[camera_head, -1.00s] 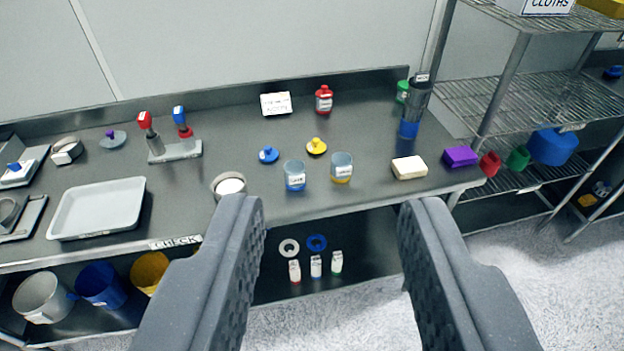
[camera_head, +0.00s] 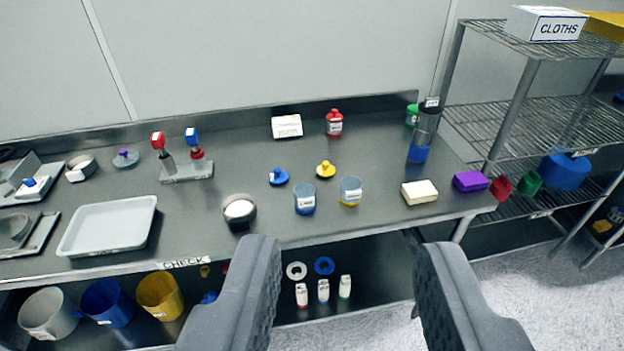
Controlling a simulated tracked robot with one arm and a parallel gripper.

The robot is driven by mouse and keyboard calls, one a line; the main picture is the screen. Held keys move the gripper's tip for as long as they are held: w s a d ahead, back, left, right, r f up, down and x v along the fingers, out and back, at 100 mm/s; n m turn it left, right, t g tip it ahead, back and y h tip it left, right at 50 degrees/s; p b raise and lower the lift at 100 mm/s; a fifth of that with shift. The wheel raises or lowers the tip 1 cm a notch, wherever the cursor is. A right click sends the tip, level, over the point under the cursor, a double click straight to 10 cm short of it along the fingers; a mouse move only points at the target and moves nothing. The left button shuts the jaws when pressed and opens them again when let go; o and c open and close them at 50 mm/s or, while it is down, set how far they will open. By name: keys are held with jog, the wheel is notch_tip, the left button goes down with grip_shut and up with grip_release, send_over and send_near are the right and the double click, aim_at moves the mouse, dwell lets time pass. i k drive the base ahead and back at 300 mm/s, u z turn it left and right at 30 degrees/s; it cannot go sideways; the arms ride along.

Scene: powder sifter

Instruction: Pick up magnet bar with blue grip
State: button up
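Two upright bars stand in a grey metal rack (camera_head: 187,173) at the back left of the steel bench. The one with the blue grip (camera_head: 191,135) is the right one; a red part shows below its grip. The one with the red grip (camera_head: 158,141) is just left of it. My gripper (camera_head: 347,247) is open and empty, its two dark fingers apart at the bottom of the view. It is in front of the bench, to the right of the rack and well short of it.
The bench holds a grey tray (camera_head: 108,226), a round dark-rimmed pot (camera_head: 239,210), two labelled jars, a blue lid (camera_head: 279,177), a yellow lid (camera_head: 326,169) and a cream block (camera_head: 419,192). Cups stand on the lower shelf. A wire rack (camera_head: 520,112) stands at right.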

aim_at(190, 135)
jog(key=u, duration=0.65)
jog(key=i, duration=0.9)
jog(key=u, duration=0.45)
jog(key=i, duration=1.1)
jog(key=z, duration=0.6)
